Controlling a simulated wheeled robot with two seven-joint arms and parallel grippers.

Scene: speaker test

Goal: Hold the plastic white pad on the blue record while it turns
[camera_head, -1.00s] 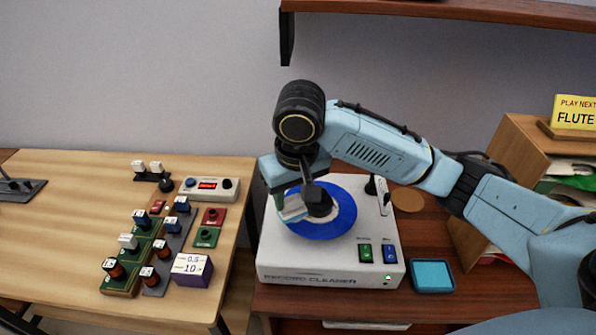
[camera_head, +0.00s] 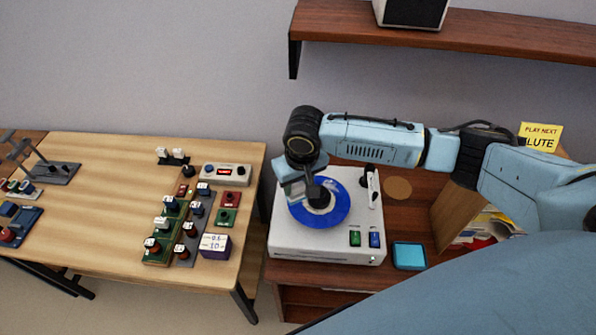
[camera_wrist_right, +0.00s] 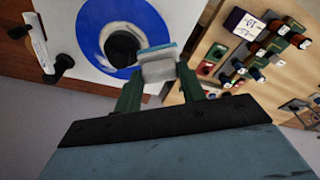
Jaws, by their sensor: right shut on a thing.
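The blue record (camera_head: 337,211) lies flat on the white record cleaner (camera_head: 330,244), with a black clamp (camera_head: 320,196) at its centre. My right gripper (camera_head: 293,189) is over the record's left part and shut on the white pad. In the right wrist view, the pad (camera_wrist_right: 158,68) with a light-blue edge sits between the green fingers (camera_wrist_right: 160,85). It overlaps the rim of the blue record (camera_wrist_right: 92,25), beside the black clamp. I cannot tell whether the pad presses on the record. My left gripper is not in view.
Green (camera_head: 355,238) and blue (camera_head: 375,239) switches are on the cleaner's front right. A light-blue square pad or tray (camera_head: 409,256) lies to its right. A wooden table (camera_head: 100,230) with boards and components stands left, across a gap. A shelf (camera_head: 480,35) hangs above.

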